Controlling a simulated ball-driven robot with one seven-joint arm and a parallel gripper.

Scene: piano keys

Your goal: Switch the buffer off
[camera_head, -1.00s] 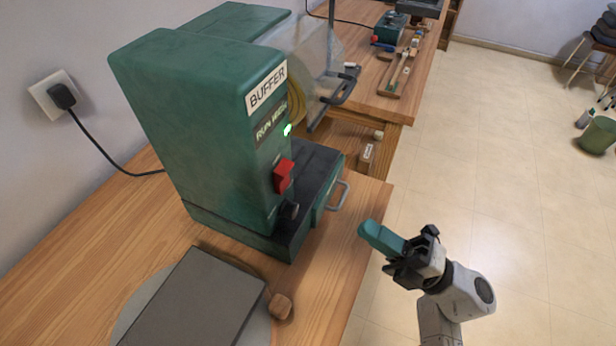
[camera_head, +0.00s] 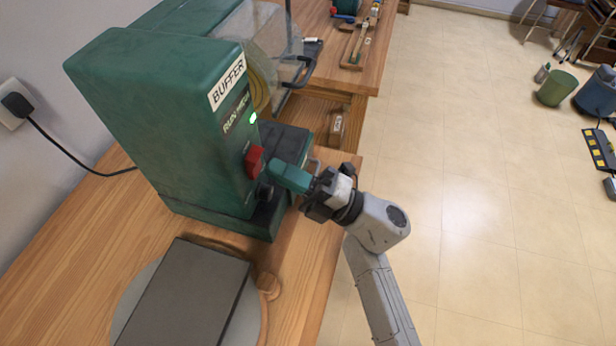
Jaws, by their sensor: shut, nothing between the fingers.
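The buffer (camera_head: 160,110) is a green machine on the wooden bench, with a white BUFFER label on its front. Its red switch (camera_head: 254,161) sits on the front face below a lit green lamp (camera_head: 253,118) beside the run lettering. My gripper (camera_head: 274,172), with teal fingers, is shut and empty. Its fingertips are right beside the red switch, just to its right and slightly below. I cannot tell whether they touch it. A dark knob sits under the switch.
A grey flat slab (camera_head: 185,295) lies on a round plate in front of the buffer, with a small wooden knob (camera_head: 268,285) beside it. A black cord runs to a wall outlet (camera_head: 14,104). A clear guard (camera_head: 265,45) stands behind.

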